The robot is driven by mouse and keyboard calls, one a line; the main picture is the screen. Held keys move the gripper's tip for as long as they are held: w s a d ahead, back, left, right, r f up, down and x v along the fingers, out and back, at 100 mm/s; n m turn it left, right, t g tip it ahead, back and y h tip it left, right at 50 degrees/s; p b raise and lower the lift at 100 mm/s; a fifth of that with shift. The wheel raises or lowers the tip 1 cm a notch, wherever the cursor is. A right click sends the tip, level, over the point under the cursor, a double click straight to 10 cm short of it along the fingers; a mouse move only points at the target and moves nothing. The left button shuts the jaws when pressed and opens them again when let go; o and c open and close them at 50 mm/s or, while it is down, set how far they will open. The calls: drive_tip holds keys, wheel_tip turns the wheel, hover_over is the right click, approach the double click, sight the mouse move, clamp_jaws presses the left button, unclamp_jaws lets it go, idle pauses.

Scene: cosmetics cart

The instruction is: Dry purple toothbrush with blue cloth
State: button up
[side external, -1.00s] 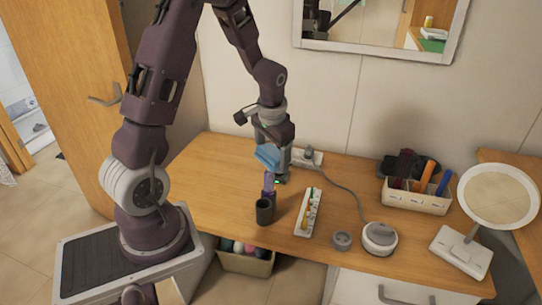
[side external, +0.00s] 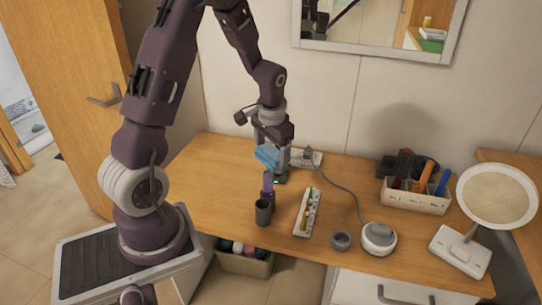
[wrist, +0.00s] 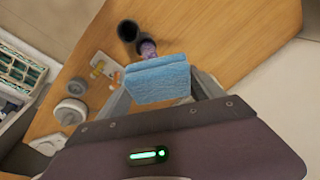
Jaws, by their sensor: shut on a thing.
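A blue cloth (side external: 266,156), folded into a pad, is in my gripper (side external: 272,160), above the table. The wrist view shows the cloth (wrist: 158,79) between the two fingers of my gripper (wrist: 162,84), which is shut on it. The purple toothbrush (side external: 267,182) stands upright just below the cloth, its lower part hidden by a dark cup or holder. The purple toothbrush also shows in the wrist view (wrist: 147,48), just beyond the cloth's far edge. I cannot tell whether cloth and toothbrush touch.
A dark cup (side external: 263,211) stands in front of the toothbrush. A white tray (side external: 300,229) with small items is to its right. Further right are a small grey jar (side external: 341,240), a round white device (side external: 378,237), an organizer (side external: 414,199) and a mirror (side external: 461,246). The table's left side is clear.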

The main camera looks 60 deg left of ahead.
drive_tip(key=shift+s+d+r, duration=0.15)
drive_tip(key=shift+s+d, duration=0.2)
drive_tip(key=shift+d, duration=0.1)
drive_tip(key=shift+s+d, duration=0.4)
drive_tip(key=shift+w+a, duration=0.5)
drive_tip(key=shift+a, duration=0.05)
drive_tip(key=shift+w+a, duration=0.3)
drive_tip(key=shift+s+d+f, duration=0.25)
drive_tip(key=shift+s+d, duration=0.25)
drive_tip(key=shift+d, duration=0.05)
drive_tip(key=shift+s+d+r, duration=0.15)
drive_tip(key=shift+s+d, duration=0.15)
drive_tip(key=shift+s, duration=0.05)
drive_tip(key=v, duration=0.4)
drive_tip(key=a+v, duration=0.1)
drive_tip(key=v, duration=0.1)
drive_tip(key=shift+w+r, duration=0.35)
drive_tip(key=shift+r, duration=0.15)
